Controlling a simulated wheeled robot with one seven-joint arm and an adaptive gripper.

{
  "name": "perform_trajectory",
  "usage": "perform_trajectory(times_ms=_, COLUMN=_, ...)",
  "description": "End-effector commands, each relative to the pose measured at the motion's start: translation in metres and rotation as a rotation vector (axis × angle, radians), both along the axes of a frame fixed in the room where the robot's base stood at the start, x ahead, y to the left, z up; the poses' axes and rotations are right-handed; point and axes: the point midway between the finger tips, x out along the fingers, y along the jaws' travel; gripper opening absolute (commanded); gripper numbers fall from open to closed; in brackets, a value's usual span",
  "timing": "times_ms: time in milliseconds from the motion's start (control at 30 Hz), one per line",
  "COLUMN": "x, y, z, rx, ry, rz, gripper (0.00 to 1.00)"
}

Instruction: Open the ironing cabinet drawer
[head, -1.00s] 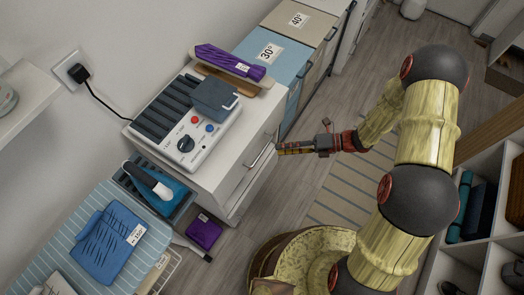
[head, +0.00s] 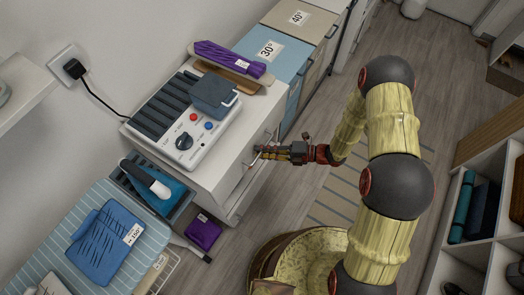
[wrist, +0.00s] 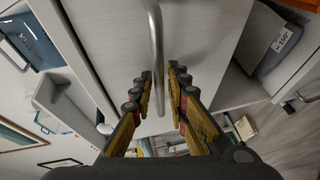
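The white ironing cabinet (head: 213,175) stands against the wall in the head view, its front facing my arm. Its drawer front (wrist: 205,35) fills the upper middle of the wrist view and looks closed. A metal bar handle (wrist: 155,40) runs across that front. My gripper (head: 258,153) is at the cabinet front, where its fingers partly hide the handle. In the wrist view my gripper (wrist: 160,76) is open, with one row of fingers on each side of the bar. A gap shows between bar and fingers, so contact cannot be told.
A control unit (head: 182,120) and a purple item (head: 230,58) lie on the cabinet top. Blue (head: 285,45) and beige bins stand beyond it. An ironing board (head: 75,220) is at the lower left. Open shelving (head: 490,205) stands at right. Floor between is mostly clear.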

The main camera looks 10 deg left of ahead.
Motion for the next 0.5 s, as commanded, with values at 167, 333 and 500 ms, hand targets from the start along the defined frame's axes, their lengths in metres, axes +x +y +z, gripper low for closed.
perform_trajectory(times_ms=167, x=0.0002, y=0.0021, z=0.0001, rx=0.000, ry=0.000, rz=-0.001, gripper=0.16)
perform_trajectory(times_ms=333, x=0.0001, y=0.0019, z=0.0001, rx=0.000, ry=0.000, rz=0.000, gripper=0.13)
perform_trajectory(times_ms=500, x=0.0001, y=0.0017, z=0.0001, rx=0.000, ry=-0.001, rz=0.000, gripper=0.03)
